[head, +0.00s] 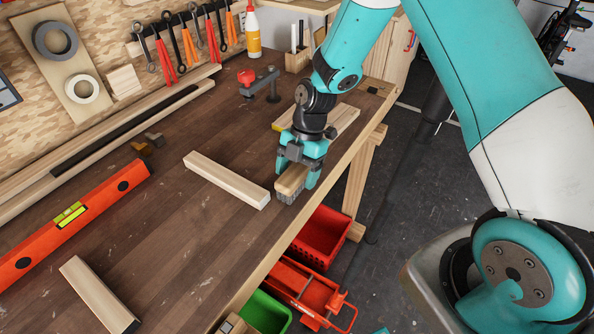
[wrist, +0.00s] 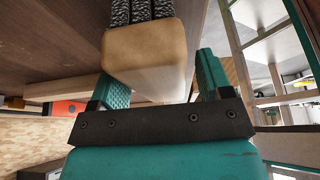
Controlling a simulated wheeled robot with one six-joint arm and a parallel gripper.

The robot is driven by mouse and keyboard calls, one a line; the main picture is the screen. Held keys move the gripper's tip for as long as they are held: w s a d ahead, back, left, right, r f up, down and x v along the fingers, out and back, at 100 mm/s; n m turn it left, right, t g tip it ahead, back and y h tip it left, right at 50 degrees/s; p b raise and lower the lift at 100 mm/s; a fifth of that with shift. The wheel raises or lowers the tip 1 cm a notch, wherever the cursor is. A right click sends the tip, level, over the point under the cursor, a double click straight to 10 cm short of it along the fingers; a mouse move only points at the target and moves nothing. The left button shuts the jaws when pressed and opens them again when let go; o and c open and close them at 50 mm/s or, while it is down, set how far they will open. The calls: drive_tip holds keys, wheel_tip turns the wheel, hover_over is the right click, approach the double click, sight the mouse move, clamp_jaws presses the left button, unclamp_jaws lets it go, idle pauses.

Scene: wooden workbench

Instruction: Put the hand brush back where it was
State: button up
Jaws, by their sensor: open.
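The hand brush (head: 292,181) has a pale wooden body and dark grey bristles. It stands bristles down at the bench's right edge, near the end of a wooden block (head: 227,180). My gripper (head: 298,179) is above it with the jaws open, one teal finger on each side of the wooden body. In the wrist view the brush (wrist: 148,55) shows end-on between the fingers of my gripper (wrist: 163,85), its bristles toward the bench top. The left finger looks close to the wood; a gap shows at the right finger.
An orange spirit level (head: 100,205) and another wooden block (head: 98,293) lie on the bench (head: 180,250). A red-topped clamp (head: 260,83) and a pale board (head: 343,119) are behind my gripper. A red crate (head: 322,238) and a green crate (head: 265,312) are below the edge.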

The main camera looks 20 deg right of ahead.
drive_tip(key=b+v, duration=0.2)
drive_tip(key=v, duration=0.9)
drive_tip(key=shift+r, duration=0.25)
drive_tip(key=s+a+r+m+t, duration=0.1)
drive_tip(key=s+a+r+m, duration=0.4)
drive_tip(key=s+r+m, duration=0.3)
drive_tip(key=s+a+r+m, duration=0.1)
drive_tip(key=s+r+m, duration=0.1)
drive_tip(key=s+m, duration=0.3)
drive_tip(key=s+a+r+m+t, duration=0.1)
drive_tip(key=s+m, duration=0.3)
drive_tip(key=s, duration=0.6)
drive_tip(key=shift+s+a+r+m+t, duration=0.3)
drive_tip(key=shift+a+r+m, duration=0.1)
drive_tip(key=shift+a+r, duration=0.3)
drive_tip(key=shift+d, duration=0.1)
